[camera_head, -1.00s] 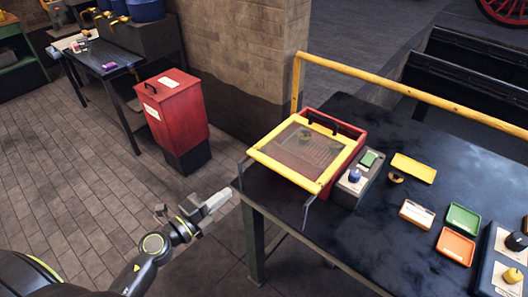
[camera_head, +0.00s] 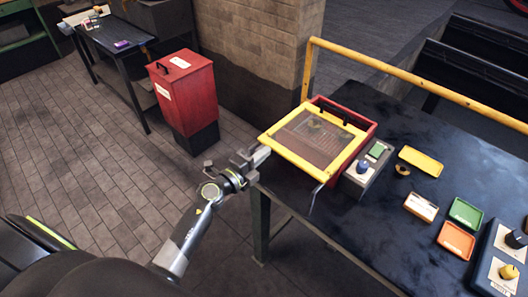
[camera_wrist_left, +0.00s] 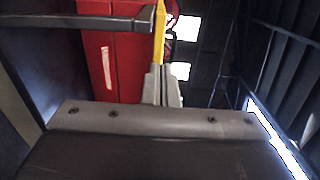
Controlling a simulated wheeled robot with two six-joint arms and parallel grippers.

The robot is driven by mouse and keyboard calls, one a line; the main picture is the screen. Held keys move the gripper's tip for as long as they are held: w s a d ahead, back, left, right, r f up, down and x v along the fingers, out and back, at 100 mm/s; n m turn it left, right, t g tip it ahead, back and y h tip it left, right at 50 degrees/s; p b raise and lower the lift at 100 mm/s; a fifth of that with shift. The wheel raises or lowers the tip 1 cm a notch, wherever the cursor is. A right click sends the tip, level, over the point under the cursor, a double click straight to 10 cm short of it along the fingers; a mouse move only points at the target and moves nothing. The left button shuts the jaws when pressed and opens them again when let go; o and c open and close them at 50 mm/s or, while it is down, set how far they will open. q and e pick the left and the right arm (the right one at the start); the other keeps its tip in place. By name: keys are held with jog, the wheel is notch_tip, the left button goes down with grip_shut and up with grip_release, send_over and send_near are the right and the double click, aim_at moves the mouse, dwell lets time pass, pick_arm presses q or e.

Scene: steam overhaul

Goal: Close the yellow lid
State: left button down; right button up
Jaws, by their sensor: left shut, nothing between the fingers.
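The yellow lid (camera_head: 344,160) is a yellow frame with a see-through panel, over a red box (camera_head: 368,130) at the table's left corner. The box's red wall and a dark handle show behind the lid; I cannot tell how wide any gap between lid and box is. My left gripper (camera_head: 263,155) is shut and empty, its tips at the lid's front left edge; contact is unclear. In the left wrist view, the shut fingers (camera_wrist_left: 165,86) are just below the lid's yellow edge (camera_wrist_left: 158,35), beside the red box wall (camera_wrist_left: 105,55). My right gripper is out of view.
A grey control box (camera_head: 365,170) with a blue knob and green button stands right of the red box. Yellow, green and orange trays lie further right. A yellow rail (camera_head: 420,85) runs behind the table. A red bin (camera_head: 185,95) stands on the floor at left.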

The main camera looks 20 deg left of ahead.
aim_at(274, 144)
pick_arm(q)
jog(key=shift+x, duration=2.75)
jog(key=shift+s, duration=0.15)
jog(key=shift+a, duration=0.1)
